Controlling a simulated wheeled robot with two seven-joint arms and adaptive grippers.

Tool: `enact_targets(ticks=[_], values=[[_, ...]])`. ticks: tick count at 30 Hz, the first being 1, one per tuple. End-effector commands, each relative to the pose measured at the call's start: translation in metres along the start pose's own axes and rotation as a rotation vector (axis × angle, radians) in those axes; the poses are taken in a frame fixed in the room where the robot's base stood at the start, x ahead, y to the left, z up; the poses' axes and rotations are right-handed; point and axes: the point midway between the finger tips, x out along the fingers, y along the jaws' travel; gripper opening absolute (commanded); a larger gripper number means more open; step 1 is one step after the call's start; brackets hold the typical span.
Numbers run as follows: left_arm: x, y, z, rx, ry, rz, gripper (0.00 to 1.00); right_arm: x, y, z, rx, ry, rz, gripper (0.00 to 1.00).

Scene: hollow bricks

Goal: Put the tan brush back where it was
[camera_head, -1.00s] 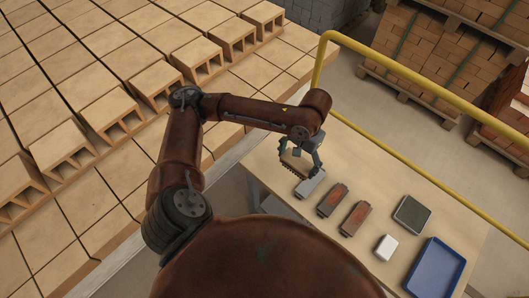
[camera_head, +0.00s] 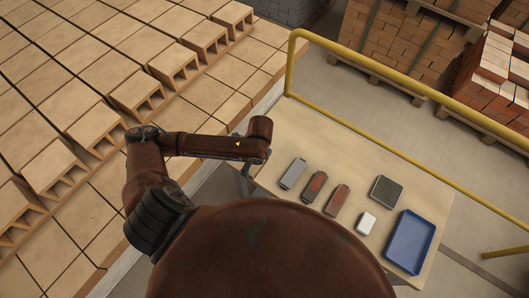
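No tan brush shows in this view. My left arm comes in from the left and reaches over the table's near left corner. On the table (camera_head: 285,130) lie a grey block-shaped tool (camera_head: 293,173) and two rust-and-grey tools (camera_head: 314,187) (camera_head: 337,200) in a slanting row, to the right of my gripper. My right gripper is not in view.
A white block (camera_head: 366,223), a dark green-grey square pad (camera_head: 386,190) and a blue tray (camera_head: 410,242) lie on the table's right part. A yellow rail (camera_head: 400,93) runs along the far side. Stacked tan hollow bricks (camera_head: 125,93) fill the left. The table's back strip is clear.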

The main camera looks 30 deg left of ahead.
Motion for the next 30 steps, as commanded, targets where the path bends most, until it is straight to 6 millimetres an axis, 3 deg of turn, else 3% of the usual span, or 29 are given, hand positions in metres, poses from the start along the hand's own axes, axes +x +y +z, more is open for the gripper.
enact_targets(ticks=[5,14,18,30], values=[[0.01,-0.018,0.007,0.026,-0.002,-0.003,0.6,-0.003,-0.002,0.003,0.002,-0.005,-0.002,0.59],[0.043,-0.086,0.024,0.024,0.0,-0.004,0.6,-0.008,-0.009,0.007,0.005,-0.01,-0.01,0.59],[0.071,-0.106,0.027,0.024,0.0,-0.001,0.6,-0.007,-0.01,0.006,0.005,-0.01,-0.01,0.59],[0.109,-0.133,0.032,0.027,-0.001,-0.002,0.6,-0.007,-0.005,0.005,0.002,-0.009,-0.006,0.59]])
